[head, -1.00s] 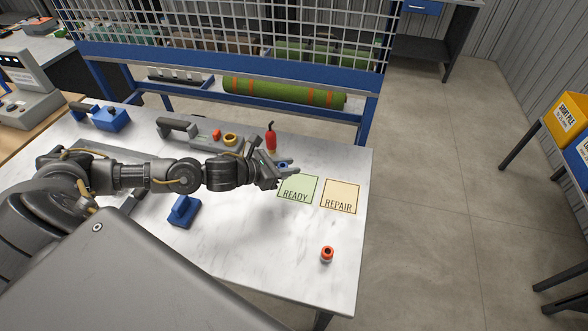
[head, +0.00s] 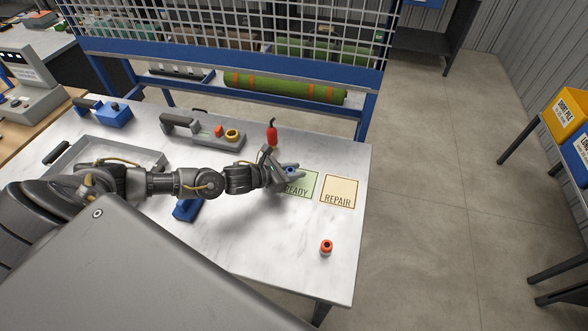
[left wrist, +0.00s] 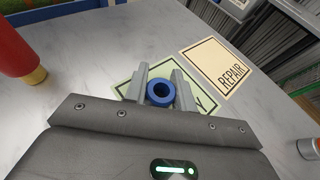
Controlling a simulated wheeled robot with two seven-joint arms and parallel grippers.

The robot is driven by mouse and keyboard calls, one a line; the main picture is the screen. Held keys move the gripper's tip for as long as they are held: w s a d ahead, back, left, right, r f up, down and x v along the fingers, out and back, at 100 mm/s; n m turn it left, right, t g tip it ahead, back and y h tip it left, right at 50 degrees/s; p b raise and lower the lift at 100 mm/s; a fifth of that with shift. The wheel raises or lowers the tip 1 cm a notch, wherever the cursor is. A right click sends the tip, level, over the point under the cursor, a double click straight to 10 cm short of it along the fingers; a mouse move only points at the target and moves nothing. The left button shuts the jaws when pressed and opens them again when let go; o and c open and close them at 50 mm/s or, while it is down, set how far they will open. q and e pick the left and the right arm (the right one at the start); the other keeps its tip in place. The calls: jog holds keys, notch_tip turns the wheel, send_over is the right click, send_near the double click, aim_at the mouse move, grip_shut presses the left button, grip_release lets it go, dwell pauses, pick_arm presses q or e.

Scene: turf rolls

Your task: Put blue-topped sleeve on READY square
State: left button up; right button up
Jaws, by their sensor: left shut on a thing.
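The blue-topped sleeve (left wrist: 161,92) sits between the two fingers of my left gripper (left wrist: 160,88) in the left wrist view, its blue ring top facing the camera. In the head view my left gripper (head: 285,174) is shut on the sleeve (head: 290,170), over the left part of the green READY square (head: 309,183). The READY square also shows in the left wrist view (left wrist: 124,87), partly covered by the fingers and sleeve. I cannot tell whether the sleeve touches the square. My right gripper is not in view.
The REPAIR square (head: 340,191) lies just right of READY. An orange-topped sleeve (head: 326,247) stands nearer the front edge. A red bottle-like item (head: 272,132) stands behind my left gripper. A grey tool holder (head: 205,132) and a blue block (head: 187,209) are to the left.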

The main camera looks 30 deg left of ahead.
pick_arm(q)
jog(key=shift+f, duration=0.15)
jog(key=o, duration=0.6)
jog(key=shift+f, duration=0.1)
jog(key=shift+c, duration=0.2)
jog(key=o, duration=0.5)
jog(key=shift+c, duration=0.2)
jog(key=shift+r, duration=0.3)
jog(key=b+v, duration=0.1)
jog(key=v, duration=0.4)
jog(key=b+v, duration=0.2)
jog(key=v, duration=0.3)
jog(key=shift+s+a+f, duration=0.1)
jog(key=shift+s+f, duration=0.05)
jog(key=shift+s, duration=0.15)
jog(key=shift+v, duration=0.8)
